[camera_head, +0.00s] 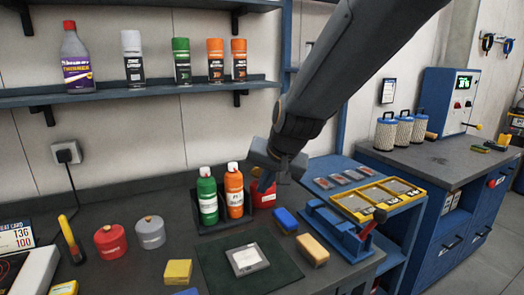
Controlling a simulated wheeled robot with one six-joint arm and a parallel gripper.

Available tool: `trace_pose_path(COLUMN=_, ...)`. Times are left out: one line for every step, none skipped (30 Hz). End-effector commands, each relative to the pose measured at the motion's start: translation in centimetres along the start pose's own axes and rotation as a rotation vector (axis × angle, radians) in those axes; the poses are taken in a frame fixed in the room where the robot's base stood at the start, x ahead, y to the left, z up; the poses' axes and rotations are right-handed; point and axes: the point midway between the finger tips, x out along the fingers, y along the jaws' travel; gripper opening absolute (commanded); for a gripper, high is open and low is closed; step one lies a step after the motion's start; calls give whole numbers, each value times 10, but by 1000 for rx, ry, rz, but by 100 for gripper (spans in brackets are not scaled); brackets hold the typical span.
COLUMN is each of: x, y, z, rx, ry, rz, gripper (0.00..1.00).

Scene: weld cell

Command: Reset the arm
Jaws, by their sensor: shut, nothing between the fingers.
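My arm reaches in from the top right, over the workbench (150,272). My gripper (271,172) points down at the back of the bench, just right of the orange bottle (234,193). It is shut and holds nothing. A red container (264,198) is below and behind it, partly hidden. I cannot tell whether the gripper touches it.
A green bottle (207,198) shares a dark holder with the orange one. A blue vise-like tool (338,230) and a yellow tray (380,198) lie to the right. A shelf (150,94) with cans is above left. A dark mat (215,262) lies in front.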

Motion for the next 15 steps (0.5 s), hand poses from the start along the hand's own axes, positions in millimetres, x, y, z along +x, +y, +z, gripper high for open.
trace_pose_path(x=1, y=20, z=9, rx=-10, ry=-20, rz=28, gripper=0)
trace_pose_path(x=2, y=32, z=16, rx=-17, ry=-35, rz=44, gripper=0)
trace_pose_path(x=2, y=48, z=24, rx=-29, ry=-54, rz=66, gripper=0)
trace_pose_path(x=2, y=63, z=33, rx=-39, ry=-73, rz=86, gripper=0)
trace_pose_path(x=2, y=78, z=42, rx=-48, ry=-93, rz=106, gripper=0)
trace_pose_path(x=0, y=100, z=56, rx=-63, ry=-124, rz=134, gripper=0)
trace_pose_path(x=-1, y=116, z=68, rx=-75, ry=-149, rz=155, gripper=0)
trace_pose_path(x=-3, y=133, z=80, rx=-87, ry=-176, rz=175, gripper=0)
trace_pose_path(x=-6, y=153, z=96, rx=-102, ry=-210, rz=199, gripper=0)
trace_pose_path(x=-9, y=166, z=108, rx=-111, ry=-235, rz=214, gripper=0)
trace_pose_path(x=-12, y=178, z=119, rx=-123, ry=-260, rz=228, gripper=0)
trace_pose_path(x=-16, y=192, z=133, rx=-132, ry=-290, rz=244, gripper=0)
trace_pose_path(x=-19, y=202, z=143, rx=-142, ry=-311, rz=254, gripper=0)
trace_pose_path(x=-21, y=210, z=151, rx=-147, ry=-330, rz=262, gripper=0)
trace_pose_path(x=-25, y=218, z=162, rx=-156, ry=-352, rz=271, gripper=0)
